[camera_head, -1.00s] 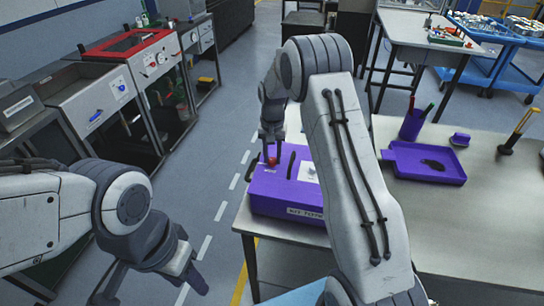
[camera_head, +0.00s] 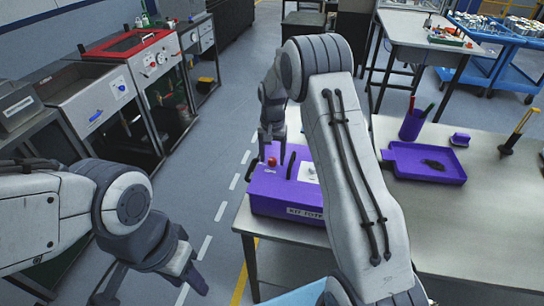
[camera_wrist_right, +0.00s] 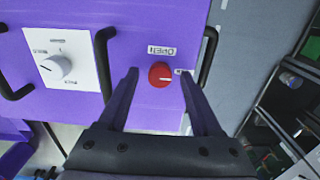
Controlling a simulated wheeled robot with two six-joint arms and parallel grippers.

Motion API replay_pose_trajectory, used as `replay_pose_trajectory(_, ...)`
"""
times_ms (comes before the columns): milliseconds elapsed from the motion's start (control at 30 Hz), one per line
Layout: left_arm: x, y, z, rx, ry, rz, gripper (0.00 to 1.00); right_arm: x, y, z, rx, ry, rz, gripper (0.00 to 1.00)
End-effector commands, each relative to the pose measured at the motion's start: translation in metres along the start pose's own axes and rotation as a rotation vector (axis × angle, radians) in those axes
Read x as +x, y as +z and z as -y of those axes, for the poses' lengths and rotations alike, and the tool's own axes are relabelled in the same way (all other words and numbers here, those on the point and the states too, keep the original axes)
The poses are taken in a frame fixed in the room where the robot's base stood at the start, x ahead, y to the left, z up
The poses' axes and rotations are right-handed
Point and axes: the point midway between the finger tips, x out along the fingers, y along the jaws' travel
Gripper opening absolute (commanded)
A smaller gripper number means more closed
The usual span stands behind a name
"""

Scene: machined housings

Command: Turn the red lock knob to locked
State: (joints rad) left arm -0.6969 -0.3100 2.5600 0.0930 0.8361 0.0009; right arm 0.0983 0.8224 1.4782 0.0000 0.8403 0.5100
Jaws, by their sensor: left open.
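The red lock knob (camera_head: 272,161) sits on top of the purple housing (camera_head: 285,203), which stands on the table's left corner. In the right wrist view the round red knob (camera_wrist_right: 160,74) shows a small pale mark and lies between the fingertips. A printed label is beside it; a second label is partly hidden by a finger. My right gripper (camera_head: 270,146) is above the knob, fingers apart, with nothing held; it also shows in the right wrist view (camera_wrist_right: 160,85). My left gripper (camera_head: 152,288) is open and empty, low at the left, away from the housing.
Black handles (camera_wrist_right: 103,62) rise on the housing close to the knob. A white plate with a white dial (camera_wrist_right: 55,67) is also on it. A purple tray (camera_head: 428,163) and a pen cup (camera_head: 412,125) stand further right. The table's front middle is clear.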

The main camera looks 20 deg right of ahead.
Motion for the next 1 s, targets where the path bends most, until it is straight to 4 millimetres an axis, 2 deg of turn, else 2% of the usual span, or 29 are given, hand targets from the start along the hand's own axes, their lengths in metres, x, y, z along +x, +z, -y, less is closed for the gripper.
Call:
replay_pose_trajectory(267, 0.003, 0.000, 0.000, 0.000, 0.000, 0.000, 0.45, -0.007, -0.001, 0.000, -0.001, -0.001, -0.001, 0.67)
replay_pose_trajectory(367, 0.008, 0.000, 0.001, 0.000, 0.000, 0.000, 0.45, -0.021, -0.001, 0.001, -0.001, -0.002, -0.003, 0.67)
replay_pose_trajectory(700, 0.021, 0.001, 0.002, 0.001, 0.000, 0.000, 0.45, -0.086, -0.001, 0.001, 0.000, -0.002, -0.004, 0.67)
replay_pose_trajectory(833, 0.022, 0.001, 0.002, 0.001, 0.000, 0.000, 0.45, -0.099, -0.001, 0.001, 0.000, -0.001, -0.002, 0.67)
replay_pose_trajectory(1000, 0.022, 0.001, 0.002, 0.001, 0.000, 0.000, 0.45, -0.105, 0.000, 0.000, 0.000, 0.000, 0.000, 0.67)
